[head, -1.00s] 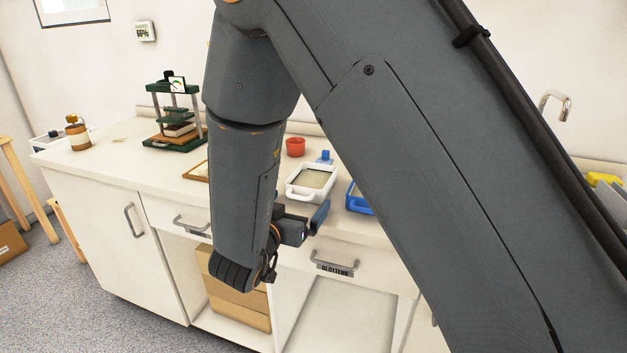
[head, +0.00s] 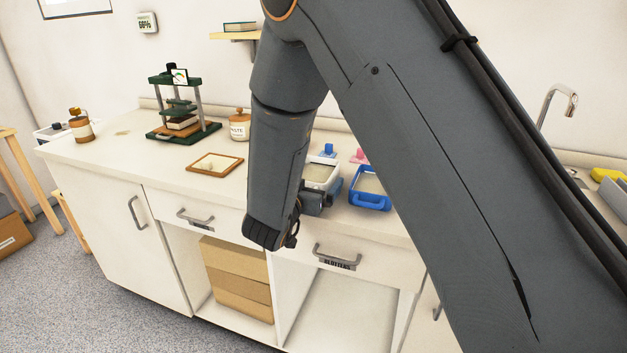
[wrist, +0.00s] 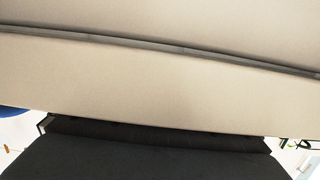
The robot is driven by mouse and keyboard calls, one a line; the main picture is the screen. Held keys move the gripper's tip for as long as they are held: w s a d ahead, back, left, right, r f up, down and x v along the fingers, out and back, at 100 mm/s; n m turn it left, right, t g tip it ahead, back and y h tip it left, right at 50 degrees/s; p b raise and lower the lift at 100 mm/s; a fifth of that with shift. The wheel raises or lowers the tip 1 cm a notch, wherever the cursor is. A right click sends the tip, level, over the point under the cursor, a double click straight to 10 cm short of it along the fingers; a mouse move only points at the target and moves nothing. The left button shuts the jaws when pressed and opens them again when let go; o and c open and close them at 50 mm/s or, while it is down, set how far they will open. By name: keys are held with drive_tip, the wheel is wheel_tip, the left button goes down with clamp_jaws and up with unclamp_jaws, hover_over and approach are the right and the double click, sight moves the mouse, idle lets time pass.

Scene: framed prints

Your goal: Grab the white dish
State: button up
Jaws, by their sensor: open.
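The white dish (head: 320,174) stands on the counter, just right of my forearm in the head view. It holds a pale beige filling, and my arm hides its left part. My gripper (head: 328,195) is open at the dish's near side, by the counter's front edge. I cannot tell whether it touches the dish. In the wrist view a dark part of my gripper fills the bottom, and a close beige surface with a grey line fills most of the rest. The dish cannot be made out there.
A blue dish (head: 370,203) stands close right of the white one. A small blue item (head: 328,150) and a pink item (head: 360,156) are behind. A wooden frame (head: 215,165), a jar (head: 240,127) and a green press (head: 183,110) stand left. Drawer handles (head: 337,254) stick out below.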

drive_tip(key=c, duration=1.4)
drive_tip(key=shift+o, duration=0.2)
drive_tip(key=shift+r, duration=0.2)
wheel_tip(320, 180, up, 10)
drive_tip(key=shift+f, duration=0.2)
